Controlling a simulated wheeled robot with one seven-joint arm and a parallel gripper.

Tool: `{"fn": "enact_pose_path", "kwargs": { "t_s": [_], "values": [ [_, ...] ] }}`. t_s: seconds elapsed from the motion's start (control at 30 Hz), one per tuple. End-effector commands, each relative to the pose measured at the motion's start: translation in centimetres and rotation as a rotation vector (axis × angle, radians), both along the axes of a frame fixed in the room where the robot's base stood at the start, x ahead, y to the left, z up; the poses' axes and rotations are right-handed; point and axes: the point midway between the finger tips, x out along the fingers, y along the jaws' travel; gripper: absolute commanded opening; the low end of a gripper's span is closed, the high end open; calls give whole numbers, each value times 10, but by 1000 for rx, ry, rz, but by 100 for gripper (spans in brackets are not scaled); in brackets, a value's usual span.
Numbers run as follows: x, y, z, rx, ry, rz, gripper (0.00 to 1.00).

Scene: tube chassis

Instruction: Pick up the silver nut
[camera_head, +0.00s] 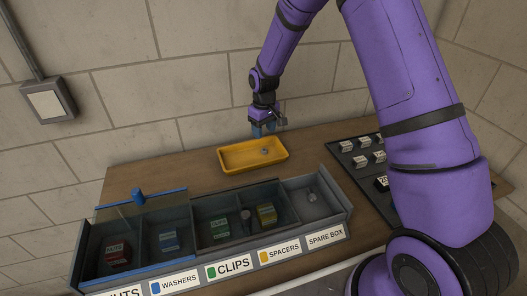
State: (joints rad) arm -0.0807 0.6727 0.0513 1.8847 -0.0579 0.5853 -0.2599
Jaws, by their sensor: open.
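A small silver-grey piece (265,152), which looks like the silver nut, lies in the right half of the yellow tray (226,164). It is too small to make out its shape. My gripper (264,133) is just above the back right edge of the tray, pointing down, open and apparently empty. The gap between its fingers is hard to see at this size. Another small silver piece (311,196) lies in the spare box compartment at the right of the grey bin, and I cannot tell what it is.
A grey compartment bin (297,230) labelled nuts, washers, clips, spacers and spare box stands in front. A dark panel (347,165) with small labelled blocks is at right. Bare wood lies left of the tray.

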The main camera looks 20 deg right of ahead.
Motion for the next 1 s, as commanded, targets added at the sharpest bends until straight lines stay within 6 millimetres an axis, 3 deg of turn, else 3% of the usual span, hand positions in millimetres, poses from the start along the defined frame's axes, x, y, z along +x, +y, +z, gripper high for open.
{"fn": "enact_pose_path", "kwargs": {
  "t_s": [0.1,0.37,0.67,0.93,1.0],
  "values": [
    [-1,0,-19,0,3,0,53],
    [-2,-1,-36,0,1,-1,53],
    [-7,-1,-76,0,3,-1,53],
    [-6,-1,-80,0,0,-1,53],
    [-6,-1,-80,0,0,-1,39]
  ]
}}
